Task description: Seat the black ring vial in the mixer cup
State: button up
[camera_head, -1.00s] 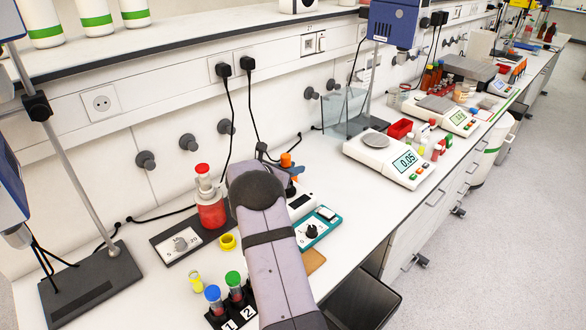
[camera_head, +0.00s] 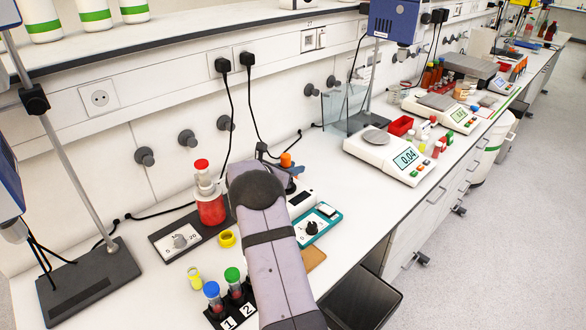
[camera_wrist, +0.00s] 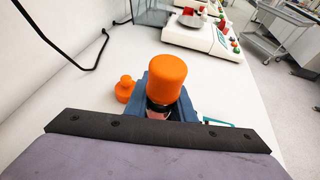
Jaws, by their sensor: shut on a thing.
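The black ring vial has an orange cap (camera_wrist: 167,78) and a black ring (camera_wrist: 158,107) under it. In the wrist view it stands between the blue-grey jaws of my gripper (camera_wrist: 160,100), which are shut on it. Its lower body and base are hidden. An orange cap also shows past my arm in the head view (camera_head: 286,159). There my arm hides most of the gripper. I cannot make out the mixer cup, or whether the vial touches it. A smaller orange stepped piece (camera_wrist: 125,89) stands just left of the jaws in the wrist view.
A teal device with a black knob (camera_head: 312,227) stands right of my arm. A stirrer plate (camera_head: 170,250) with a red flask (camera_head: 210,208) is at left. A rack (camera_head: 231,312) holds blue- and green-capped vials. A balance (camera_head: 385,157) stands farther right.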

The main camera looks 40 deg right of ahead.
jog(key=shift+f+b, duration=0.8)
jog(key=shift+b, duration=0.15)
dwell(0.6)
jog(key=o, duration=1.1)
jog(key=shift+b+v, duration=1.3)
jog(key=shift+v, duration=2.4)
